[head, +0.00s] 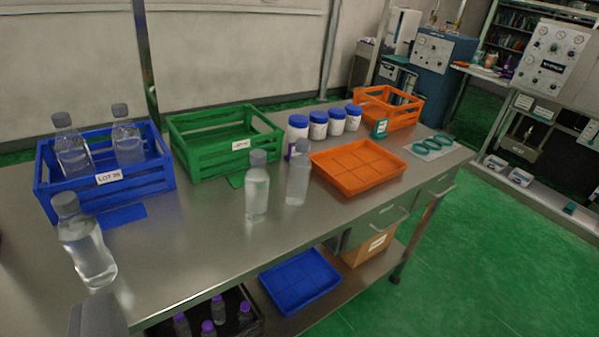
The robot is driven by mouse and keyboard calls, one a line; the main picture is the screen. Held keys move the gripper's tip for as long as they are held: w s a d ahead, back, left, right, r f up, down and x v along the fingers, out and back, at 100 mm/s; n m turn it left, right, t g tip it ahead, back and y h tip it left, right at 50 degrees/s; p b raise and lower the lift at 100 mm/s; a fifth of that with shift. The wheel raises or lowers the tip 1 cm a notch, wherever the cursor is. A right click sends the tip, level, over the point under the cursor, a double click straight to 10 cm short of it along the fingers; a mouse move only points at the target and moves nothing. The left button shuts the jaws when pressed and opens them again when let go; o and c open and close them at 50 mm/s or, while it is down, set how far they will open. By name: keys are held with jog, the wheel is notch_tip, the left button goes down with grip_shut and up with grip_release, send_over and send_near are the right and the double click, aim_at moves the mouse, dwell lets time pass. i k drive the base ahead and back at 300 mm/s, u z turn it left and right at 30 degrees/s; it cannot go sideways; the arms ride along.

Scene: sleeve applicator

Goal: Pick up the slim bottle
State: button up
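Two slim clear bottles with grey caps stand upright on the steel bench near its front middle: a left one (257,190) and a right one (298,178), a little apart. The right one looks slightly narrower, but I cannot tell for sure which is the slim bottle. A larger, waisted clear bottle (88,252) with a grey cap stands at the front left of the bench. A grey block at the bottom left edge, probably part of my gripper (98,318), is near this larger bottle and away from the slim ones. Its fingertips are not clearly shown.
A blue crate (110,190) holds two bottles; a green crate (195,165) looks empty. Several white, blue-capped jars (318,126) stand behind an orange tray (355,180). An orange crate (405,118) is at the far end.

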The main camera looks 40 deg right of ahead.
aim_at(300, 167)
jog(key=i, duration=0.9)
jog(key=u, duration=0.05)
